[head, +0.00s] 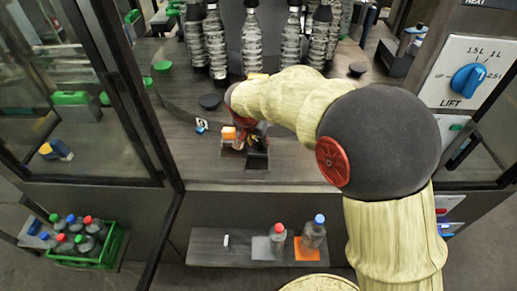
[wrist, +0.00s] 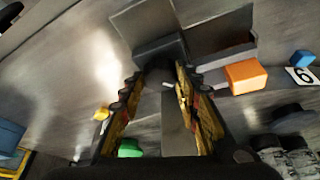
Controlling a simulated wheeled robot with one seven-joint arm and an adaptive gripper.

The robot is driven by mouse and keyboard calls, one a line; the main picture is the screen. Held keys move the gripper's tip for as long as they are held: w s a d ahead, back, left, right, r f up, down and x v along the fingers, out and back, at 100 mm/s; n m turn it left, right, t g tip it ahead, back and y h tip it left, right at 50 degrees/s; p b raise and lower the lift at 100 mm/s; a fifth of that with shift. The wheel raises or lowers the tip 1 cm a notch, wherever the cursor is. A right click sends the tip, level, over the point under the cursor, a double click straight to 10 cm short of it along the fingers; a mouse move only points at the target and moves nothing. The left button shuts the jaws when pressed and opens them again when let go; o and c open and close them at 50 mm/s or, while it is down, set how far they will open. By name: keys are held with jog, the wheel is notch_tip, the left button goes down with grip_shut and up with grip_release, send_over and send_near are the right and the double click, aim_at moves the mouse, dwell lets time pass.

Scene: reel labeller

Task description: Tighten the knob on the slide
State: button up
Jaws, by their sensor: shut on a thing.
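In the wrist view, my gripper (wrist: 158,84) reaches down with its two yellow and black fingers on either side of a small dark knob (wrist: 160,70). The fingers are shut on the knob, which is largely hidden between their tips. The knob sits against a dark block of the slide (wrist: 148,50), with grey plates beyond it. In the head view, my gripper (head: 254,130) is low at the front of the machine deck, and my arm comes in from the right. The knob cannot be made out there.
An orange block (wrist: 246,76) lies close beside my gripper; it also shows in the head view (head: 228,133). A blue block and a card marked 6 (wrist: 302,75) are further right. Clear bottles (head: 252,45) stand behind. A lower shelf (head: 200,246) holds two capped bottles. A glass-panelled frame stands left.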

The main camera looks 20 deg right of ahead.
jog(key=shift+a+m+g+h+b, duration=0.1)
jog(key=shift+m+g+h+b, duration=0.2)
jog(key=shift+m+b, duration=0.65)
jog(key=shift+m, duration=0.25)
jog(key=o, duration=1.2)
jog(key=shift+c, duration=0.2)
jog(key=v, duration=0.8)
jog(key=shift+w, duration=0.1)
